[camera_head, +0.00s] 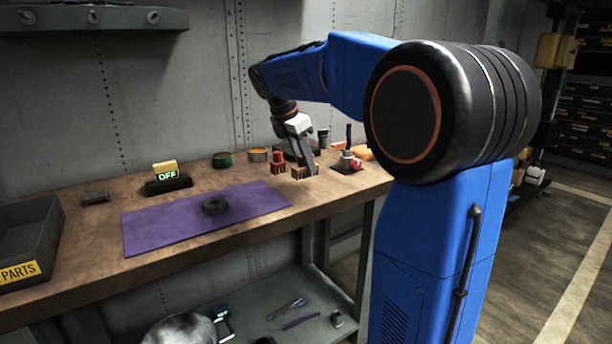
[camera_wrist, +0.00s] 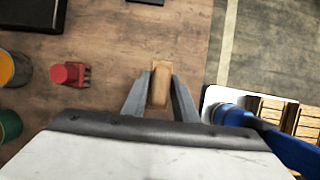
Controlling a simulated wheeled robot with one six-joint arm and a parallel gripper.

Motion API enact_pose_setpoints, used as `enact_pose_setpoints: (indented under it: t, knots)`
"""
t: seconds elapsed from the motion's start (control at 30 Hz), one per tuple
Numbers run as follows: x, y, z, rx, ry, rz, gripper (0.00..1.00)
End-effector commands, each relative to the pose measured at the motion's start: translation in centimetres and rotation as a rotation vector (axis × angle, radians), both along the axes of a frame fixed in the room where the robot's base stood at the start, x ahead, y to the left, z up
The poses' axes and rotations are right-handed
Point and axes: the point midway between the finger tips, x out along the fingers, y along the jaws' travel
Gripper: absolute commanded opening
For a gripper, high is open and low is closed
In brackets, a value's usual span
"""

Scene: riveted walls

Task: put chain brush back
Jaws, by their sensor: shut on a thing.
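My gripper (camera_head: 306,160) hangs low over the right part of the bench, fingers pointing down. It is shut on a tan wooden brush (camera_wrist: 160,84), which shows between the two fingers in the wrist view. In the head view the brush's bristles (camera_head: 304,174) show beneath the fingers; I cannot tell whether they touch the bench. A red brush-like piece (camera_head: 278,161) with dark bristles stands just left of the gripper, apart from it. It also shows in the wrist view (camera_wrist: 67,73), left of the held brush.
A green bowl (camera_head: 222,160) and an orange-topped tin (camera_head: 257,155) stand behind. A dark stand (camera_head: 345,168) with red and white items is at right. The parts bin (camera_head: 40,240) is far left.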

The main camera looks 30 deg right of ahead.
Motion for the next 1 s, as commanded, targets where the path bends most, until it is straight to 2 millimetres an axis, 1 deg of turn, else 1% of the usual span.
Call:
enact_pose_setpoints:
  t: [0.13,0.33,0.4,0.77,0.8,0.83,0.87,1.0]
  knots:
    - [0.0,0.0,-1.2,0.0,0.0,0.0,0.0]
    - [-0.1,0.0,-3.8,0.0,0.002,0.0,0.0]
    - [0.0,0.0,-4.1,0.0,0.0,0.0,0.0]
    - [0.0,0.0,-4.4,0.0,0.0,0.0,0.0]
    - [0.0,0.0,-4.4,0.0,-0.001,0.0,0.35]
    - [0.0,0.0,-4.4,0.0,0.0,0.0,0.43]
    - [0.0,0.0,-4.4,0.0,0.0,0.0,0.45]
    - [0.0,0.0,-4.4,0.0,0.0,0.0,0.45]
